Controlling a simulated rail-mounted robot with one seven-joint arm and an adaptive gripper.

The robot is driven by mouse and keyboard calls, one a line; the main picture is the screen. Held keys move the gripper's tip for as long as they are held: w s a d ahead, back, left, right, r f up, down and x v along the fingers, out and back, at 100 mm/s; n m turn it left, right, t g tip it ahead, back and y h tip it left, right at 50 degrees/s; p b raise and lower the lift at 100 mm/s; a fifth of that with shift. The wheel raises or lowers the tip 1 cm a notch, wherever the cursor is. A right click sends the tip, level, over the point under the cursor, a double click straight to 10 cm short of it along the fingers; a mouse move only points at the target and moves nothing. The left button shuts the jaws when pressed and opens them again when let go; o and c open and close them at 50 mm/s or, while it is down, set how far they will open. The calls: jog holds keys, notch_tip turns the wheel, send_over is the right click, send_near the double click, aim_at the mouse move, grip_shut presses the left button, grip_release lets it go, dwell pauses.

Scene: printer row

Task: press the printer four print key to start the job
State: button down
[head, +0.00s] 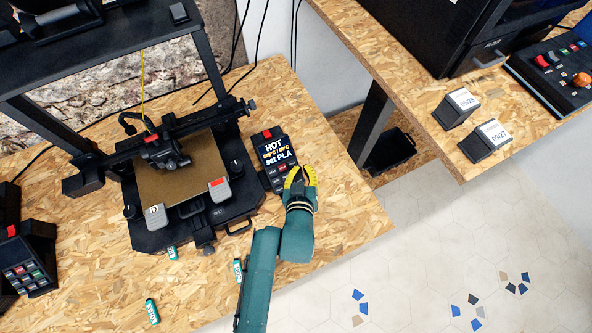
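A dark control box (272,150) stands right of an open-frame printer (190,175). Its screen reads "HOT", a temperature line and "set PLA". Small keys, including a red one, lie below the screen; my gripper hides some of them. No printer number is legible, so I cannot tell if this is printer four. My gripper (299,178) has yellow fingers and is over or just beside the box's lower right keys. I cannot tell whether it touches a key, or how far apart its fingers are. It seems to hold nothing.
Another keypad box (28,262) stands at the left edge. Several small green-labelled pieces, one at the front (152,311), lie on the wood-chip table (340,215). A second table at right carries a dark printer, two labelled blocks (485,140) and a control panel (556,70). A gap separates the tables.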

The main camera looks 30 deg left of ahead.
jog(key=shift+w+a+f, duration=0.15)
jog(key=shift+a+f, duration=0.05)
jog(key=shift+f, duration=0.1)
